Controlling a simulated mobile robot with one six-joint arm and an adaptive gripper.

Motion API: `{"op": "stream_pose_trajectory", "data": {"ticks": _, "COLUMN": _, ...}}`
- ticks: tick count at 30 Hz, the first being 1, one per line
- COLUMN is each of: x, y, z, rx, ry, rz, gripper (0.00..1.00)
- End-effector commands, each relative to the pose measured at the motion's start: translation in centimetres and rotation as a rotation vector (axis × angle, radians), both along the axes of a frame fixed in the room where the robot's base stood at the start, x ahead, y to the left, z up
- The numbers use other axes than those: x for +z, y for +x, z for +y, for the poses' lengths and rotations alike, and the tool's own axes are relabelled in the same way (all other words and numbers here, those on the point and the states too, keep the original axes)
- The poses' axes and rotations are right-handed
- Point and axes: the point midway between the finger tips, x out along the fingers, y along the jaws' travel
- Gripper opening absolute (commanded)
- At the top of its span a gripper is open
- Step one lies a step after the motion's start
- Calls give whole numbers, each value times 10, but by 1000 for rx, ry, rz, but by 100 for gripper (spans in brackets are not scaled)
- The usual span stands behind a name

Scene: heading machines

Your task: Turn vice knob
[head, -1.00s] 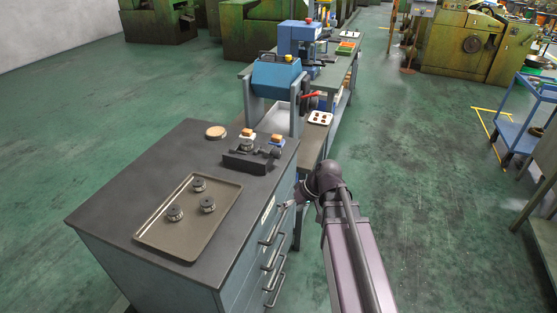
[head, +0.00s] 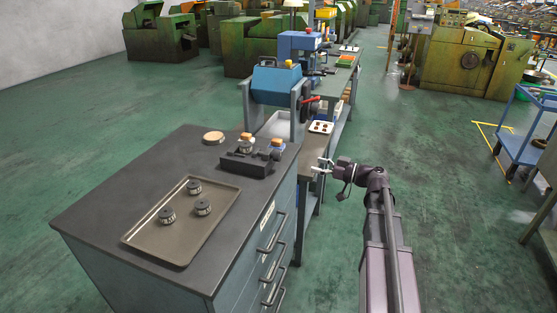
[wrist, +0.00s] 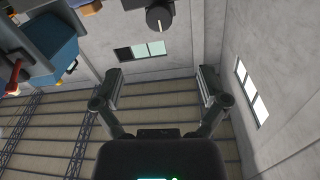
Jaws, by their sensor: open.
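A small dark vice (head: 248,162) stands on the cabinet top near its right edge. A dark round knob (head: 276,154) shows at its right end. In the wrist view, a black round knob with a pale line (wrist: 159,18) is at the top centre, beyond the fingertips; it looks like the vice's knob. My gripper (head: 322,168) is to the right of the vice, off the cabinet's edge, apart from it. In the wrist view my gripper (wrist: 161,85) has its two fingers spread wide, with nothing between them.
A tray (head: 160,250) with 3 dark round parts lies on the cabinet top (head: 110,205). A round disc and orange-topped pieces are near the vice. A blue machine (head: 275,83) stands on the bench behind. Green floor right of my arm is free.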

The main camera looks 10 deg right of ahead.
Motion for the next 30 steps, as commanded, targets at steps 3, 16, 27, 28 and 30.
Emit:
{"op": "stream_pose_trajectory", "data": {"ticks": 3, "x": 1, "y": 0, "z": -1, "rx": -2, "ry": 2, "rz": -7, "gripper": 93}}
{"op": "stream_pose_trajectory", "data": {"ticks": 16, "x": 1, "y": 3, "z": 2, "rx": -3, "ry": 2, "rz": -4, "gripper": 93}}
{"op": "stream_pose_trajectory", "data": {"ticks": 27, "x": 1, "y": 23, "z": 31, "rx": 0, "ry": 1, "rz": -3, "gripper": 93}}
{"op": "stream_pose_trajectory", "data": {"ticks": 28, "x": 1, "y": 25, "z": 35, "rx": 1, "ry": 1, "rz": -3, "gripper": 93}}
{"op": "stream_pose_trajectory", "data": {"ticks": 30, "x": 1, "y": 30, "z": 43, "rx": 0, "ry": 1, "rz": -3, "gripper": 93}}
